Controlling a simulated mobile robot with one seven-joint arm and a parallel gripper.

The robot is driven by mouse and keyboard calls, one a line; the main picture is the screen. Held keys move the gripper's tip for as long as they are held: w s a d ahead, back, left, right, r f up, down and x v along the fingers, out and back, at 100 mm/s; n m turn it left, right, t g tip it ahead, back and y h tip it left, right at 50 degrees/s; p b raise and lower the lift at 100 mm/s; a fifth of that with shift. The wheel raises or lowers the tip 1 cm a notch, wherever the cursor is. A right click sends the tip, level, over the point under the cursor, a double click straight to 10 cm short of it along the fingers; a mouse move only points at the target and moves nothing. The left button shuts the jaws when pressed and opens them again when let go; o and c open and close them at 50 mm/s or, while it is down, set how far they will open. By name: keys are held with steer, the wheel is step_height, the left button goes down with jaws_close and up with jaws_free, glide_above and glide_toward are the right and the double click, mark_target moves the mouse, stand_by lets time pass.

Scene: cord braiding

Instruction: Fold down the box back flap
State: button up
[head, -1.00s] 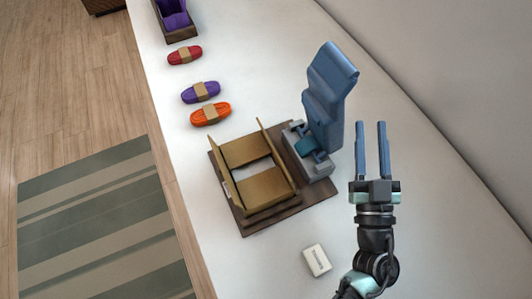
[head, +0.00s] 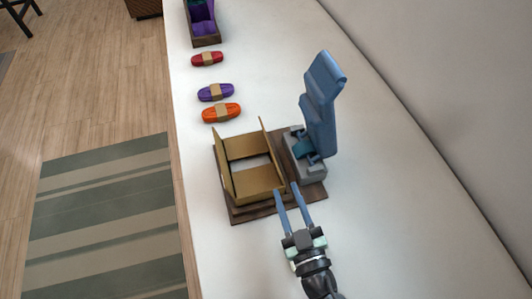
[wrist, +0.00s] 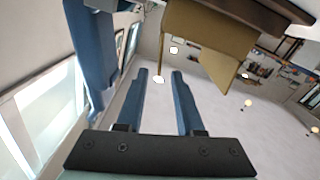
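An open brown cardboard box (head: 252,180) sits on a dark wooden board (head: 242,214). Two of its panels lie across the top with a gap between them. Thin flaps stand upright on its left side (head: 222,160) and right side (head: 271,152). My gripper (head: 288,198) is open and empty, its two blue fingers reaching to the box's near right corner. Contact with the box cannot be told. In the wrist view the box (wrist: 205,35) shows at the top, beyond the spread fingers (wrist: 160,80).
A blue lever (head: 321,100) stands upright on a grey base (head: 309,172) at the box's right. Orange (head: 221,112), purple (head: 215,92) and red (head: 207,59) cord bundles lie behind the box. A dark tray (head: 205,38) holds purple material. The table's right side is clear.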

mark_target(272, 153)
steer(key=b+x, duration=0.1)
steer(key=x, duration=1.1)
jaws_close()
